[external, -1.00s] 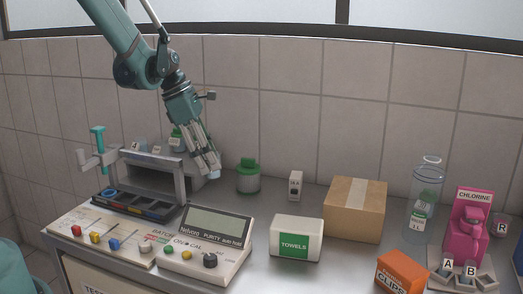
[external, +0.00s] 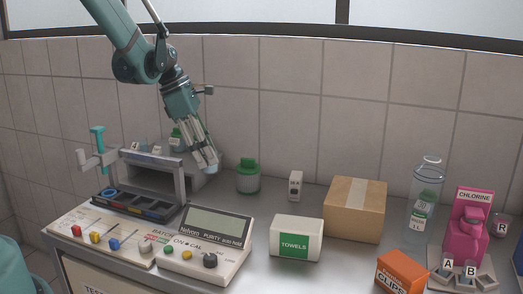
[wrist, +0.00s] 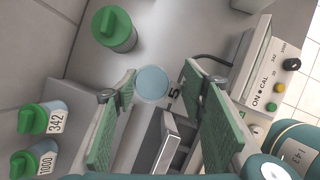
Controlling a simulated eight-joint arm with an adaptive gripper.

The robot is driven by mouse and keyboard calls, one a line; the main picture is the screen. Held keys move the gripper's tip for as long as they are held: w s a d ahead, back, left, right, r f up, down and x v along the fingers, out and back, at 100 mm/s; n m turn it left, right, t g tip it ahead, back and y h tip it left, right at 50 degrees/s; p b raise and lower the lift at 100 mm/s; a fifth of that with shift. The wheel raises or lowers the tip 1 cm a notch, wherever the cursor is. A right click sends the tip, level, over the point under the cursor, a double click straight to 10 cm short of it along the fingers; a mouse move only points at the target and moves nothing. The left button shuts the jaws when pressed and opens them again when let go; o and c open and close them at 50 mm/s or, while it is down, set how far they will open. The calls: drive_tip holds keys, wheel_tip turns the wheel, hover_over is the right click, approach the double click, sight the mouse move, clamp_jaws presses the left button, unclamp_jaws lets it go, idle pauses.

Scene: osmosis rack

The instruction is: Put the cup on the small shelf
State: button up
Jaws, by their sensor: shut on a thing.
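My gripper (external: 210,166) is closed around a small pale blue cup, which shows as a light round shape between the fingertips in the wrist view (wrist: 152,84). The green-padded fingers hide part of its sides. In the external view the gripper is tilted, beside the right end of the grey rack (external: 180,185) and above the counter. The small shelf appears to be the raised grey ledge (wrist: 75,100) at the rack's back; I cannot be sure which surface it is. Green-capped bottles (wrist: 45,118) marked 342 and 1000 stand on that ledge.
A green-lidded jar (external: 248,178) stands right of my gripper near the wall. A meter with a display (external: 215,235) lies in front of the rack. A towels box (external: 296,240) and a cardboard box (external: 355,212) are further right. The tiled wall is close behind.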

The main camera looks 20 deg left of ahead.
drive_tip(key=w+a+r+p, duration=0.2)
drive_tip(key=w+a+r, duration=0.1)
drive_tip(key=a, duration=0.3)
drive_tip(key=w+a+r+p, duration=0.3)
drive_tip(key=a, duration=0.4)
drive_tip(key=shift+w+r+n, duration=0.3)
drive_tip(key=shift+w+r, duration=0.1)
drive_tip(key=shift+f, duration=0.1)
drive_tip(key=shift+f+p, duration=0.35)
drive_tip(key=shift+f, duration=2.5)
drive_tip(key=shift+f, duration=2.05)
drive_tip(key=shift+f, duration=0.2)
drive_tip(key=o, duration=0.9)
